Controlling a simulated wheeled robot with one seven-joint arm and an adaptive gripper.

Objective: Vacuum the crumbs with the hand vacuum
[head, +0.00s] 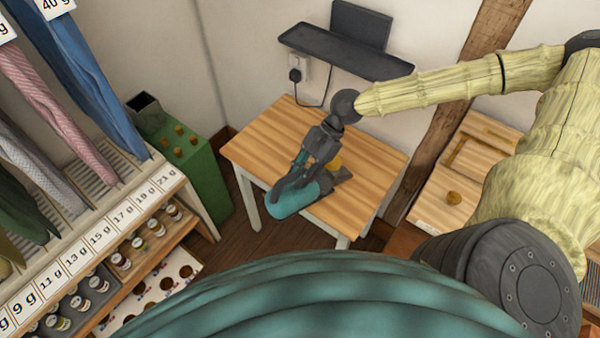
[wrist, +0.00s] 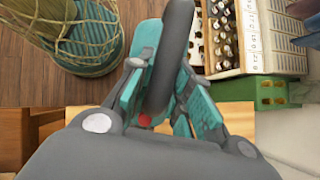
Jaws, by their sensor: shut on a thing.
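The hand vacuum (head: 292,199) has a teal body and dark grey parts. It is at the front of the small wooden table (head: 262,140), its teal end near the table's front edge. My gripper (head: 298,172) is above it, shut on its dark grey handle. In the wrist view the handle (wrist: 168,62) runs between my two teal-padded fingers. I cannot tell whether the vacuum touches the tabletop. A small tan-yellow lump (head: 334,163) shows beside my gripper; I cannot tell what it is. I cannot make out any crumbs; part of the tabletop is hidden.
A dark wall shelf (head: 345,52) and a plugged socket (head: 296,73) are behind the table. A green box (head: 192,165) and a rack of labelled jars (head: 120,240) stand to the left. A wooden timber post (head: 430,175) rises at right. The table's back and right are mostly bare.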

